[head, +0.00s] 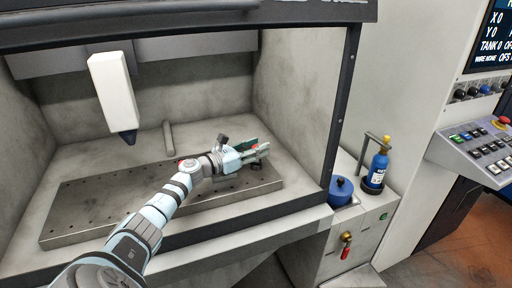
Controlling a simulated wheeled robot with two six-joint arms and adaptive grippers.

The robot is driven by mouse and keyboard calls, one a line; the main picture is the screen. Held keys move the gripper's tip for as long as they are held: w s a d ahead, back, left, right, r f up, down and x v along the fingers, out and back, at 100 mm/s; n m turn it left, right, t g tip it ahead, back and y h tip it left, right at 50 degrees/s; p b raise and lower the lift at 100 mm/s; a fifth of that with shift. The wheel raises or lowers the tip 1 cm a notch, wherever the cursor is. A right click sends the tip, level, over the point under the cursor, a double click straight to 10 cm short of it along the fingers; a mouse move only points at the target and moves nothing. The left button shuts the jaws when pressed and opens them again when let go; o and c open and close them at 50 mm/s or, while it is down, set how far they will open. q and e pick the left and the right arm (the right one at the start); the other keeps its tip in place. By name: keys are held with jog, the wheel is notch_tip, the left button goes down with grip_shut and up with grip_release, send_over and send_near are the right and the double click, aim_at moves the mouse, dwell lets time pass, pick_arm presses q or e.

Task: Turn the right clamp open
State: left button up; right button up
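My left gripper (262,146) reaches in from the left over the right end of the grey perforated plate (90,212). Its two fingers point right and stand apart. A small dark piece (257,166), possibly the right clamp, shows just below the fingertips at the plate's right end. The gripper hides most of it, and I cannot tell its handle's position or any contact. My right gripper is not in view.
A white tool head (113,92) with a dark tip hangs over the plate's left part. A grey bar (168,137) stands behind the plate. A dark frame post (344,110) bounds the bay on the right. A blue pot (341,190) and blue bottle (377,170) stand outside.

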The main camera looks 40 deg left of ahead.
pick_arm(q)
jog(key=v, duration=0.7)
jog(key=shift+s, duration=0.35)
jog(key=shift+w, duration=0.1)
